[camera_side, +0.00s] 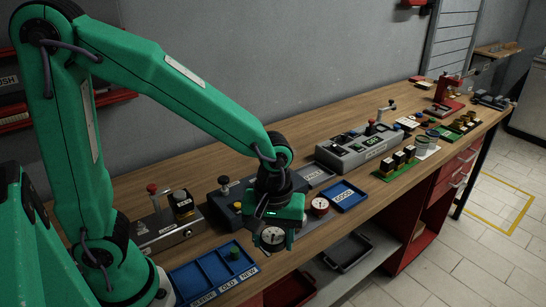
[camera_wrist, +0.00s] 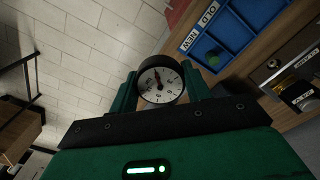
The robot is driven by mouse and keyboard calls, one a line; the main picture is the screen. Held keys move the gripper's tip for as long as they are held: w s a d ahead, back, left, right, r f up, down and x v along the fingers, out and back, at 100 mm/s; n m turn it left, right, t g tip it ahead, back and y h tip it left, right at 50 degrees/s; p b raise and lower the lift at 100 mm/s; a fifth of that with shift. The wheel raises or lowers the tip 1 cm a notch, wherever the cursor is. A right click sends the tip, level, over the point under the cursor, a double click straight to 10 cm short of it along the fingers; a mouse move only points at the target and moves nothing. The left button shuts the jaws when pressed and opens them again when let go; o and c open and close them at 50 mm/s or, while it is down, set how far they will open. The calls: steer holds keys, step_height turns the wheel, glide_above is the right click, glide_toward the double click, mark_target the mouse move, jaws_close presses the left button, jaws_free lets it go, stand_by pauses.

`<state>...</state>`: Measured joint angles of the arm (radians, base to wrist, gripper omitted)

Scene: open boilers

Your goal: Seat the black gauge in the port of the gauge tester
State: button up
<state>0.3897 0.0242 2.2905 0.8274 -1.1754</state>
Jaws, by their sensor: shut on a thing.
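My gripper (camera_side: 275,222) is shut on the black gauge (camera_side: 273,236), which has a black rim and a white dial. In the wrist view the black gauge (camera_wrist: 161,80) sits between the two green fingers, its dial facing the camera. The gripper holds it over the front part of the bench. A dark grey-blue box with a black knob, which looks like the gauge tester (camera_side: 232,196), stands right behind my gripper, which hides part of it. A red-rimmed gauge (camera_side: 320,206) stands just right of my gripper. I cannot make out the port.
A metal box with a red-knobbed lever (camera_side: 168,232) stands left. A blue GOOD tray (camera_side: 346,197) and a grey device (camera_side: 355,149) are to the right.

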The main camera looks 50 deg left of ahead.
steer(key=shift+w, duration=0.15)
stand_by(0.3)
steer(key=w+a+r, duration=0.1)
steer(key=w+a, duration=0.9)
steer(key=w, duration=0.4)
steer(key=w+a, duration=0.4)
steer(key=a, duration=0.3)
steer(key=w+a, duration=0.3)
steer(key=a, duration=0.5)
steer(key=shift+w+f, duration=0.15)
steer(key=shift+w, duration=0.25)
steer(key=shift+a+f, duration=0.1)
steer(key=shift+f, duration=0.05)
steer(key=shift+f, duration=1.95)
steer(key=shift+f, duration=0.95)
steer(key=shift+f, duration=0.25)
